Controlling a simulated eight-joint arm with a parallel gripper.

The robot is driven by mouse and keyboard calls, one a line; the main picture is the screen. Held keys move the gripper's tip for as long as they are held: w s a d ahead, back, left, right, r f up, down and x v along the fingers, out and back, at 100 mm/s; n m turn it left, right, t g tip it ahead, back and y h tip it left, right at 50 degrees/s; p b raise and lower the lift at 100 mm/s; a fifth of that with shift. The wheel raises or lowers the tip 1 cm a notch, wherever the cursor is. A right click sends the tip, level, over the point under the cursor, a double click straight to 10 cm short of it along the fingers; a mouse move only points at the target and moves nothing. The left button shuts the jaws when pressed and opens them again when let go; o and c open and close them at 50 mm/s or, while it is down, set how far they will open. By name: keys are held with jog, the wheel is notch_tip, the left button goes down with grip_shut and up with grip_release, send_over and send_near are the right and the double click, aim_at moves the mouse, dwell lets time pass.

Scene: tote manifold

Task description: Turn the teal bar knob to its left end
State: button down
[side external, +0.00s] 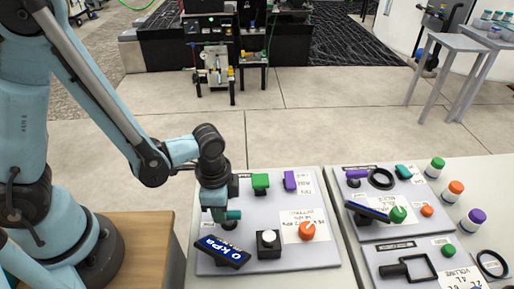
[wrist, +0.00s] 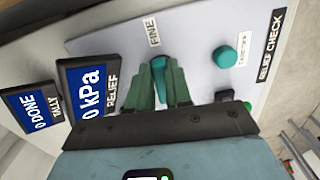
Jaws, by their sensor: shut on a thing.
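The teal bar knob (wrist: 158,66) shows in the wrist view between my gripper's two dark green fingers, below a label reading FINE. My gripper (wrist: 161,82) is shut on it, one finger on each side, and the fingers hide part of the bar. In the side external view my gripper (side external: 222,215) points down at the near left part of the left panel (side external: 205,266), just behind a display (side external: 222,251) reading 0 kPa. The knob's angle is hard to tell there.
A round teal knob (wrist: 225,58) sits right of my fingers in the wrist view. A second panel (side external: 375,237) lies to the right.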

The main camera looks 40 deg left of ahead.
jog(key=shift+d+n, duration=0.1)
jog(key=shift+n, duration=0.4)
jog(key=c, duration=1)
grip_release()
jog(key=shift+c, duration=0.2)
notch_tip(320, 180, up, 12)
jog(key=w+a+r+n+t, duration=0.2)
jog(key=a+r+n+t, duration=0.4)
jog(key=a, duration=0.4)
jog(key=n+t, duration=0.1)
jog(key=n, duration=0.1)
jog(key=shift+w+n, duration=0.25)
jog(key=shift+n, duration=0.15)
